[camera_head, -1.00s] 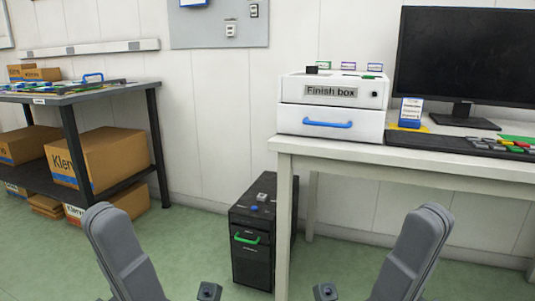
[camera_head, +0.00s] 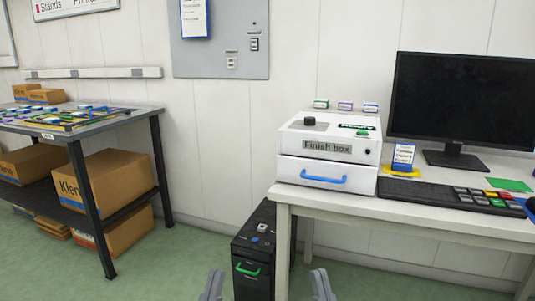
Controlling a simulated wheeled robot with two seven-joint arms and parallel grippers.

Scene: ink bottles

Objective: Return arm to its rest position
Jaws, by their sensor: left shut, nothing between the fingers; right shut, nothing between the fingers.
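My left gripper (camera_head: 212,285) shows as a small grey tip at the bottom edge, left of the middle. My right gripper (camera_head: 321,286) shows as a matching grey tip to its right. Both are shut and empty, and touch nothing that I can see. Most of both arms is below the picture. The black cabinet (camera_head: 252,270) with a green handle stands on the floor behind and between the tips.
A white table (camera_head: 430,222) on the right carries the Finish box (camera_head: 327,144), a monitor (camera_head: 459,98) and a keyboard (camera_head: 425,192). A dark shelf table (camera_head: 135,116) with cardboard boxes (camera_head: 108,180) stands left. Green floor (camera_head: 165,265) between them is free.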

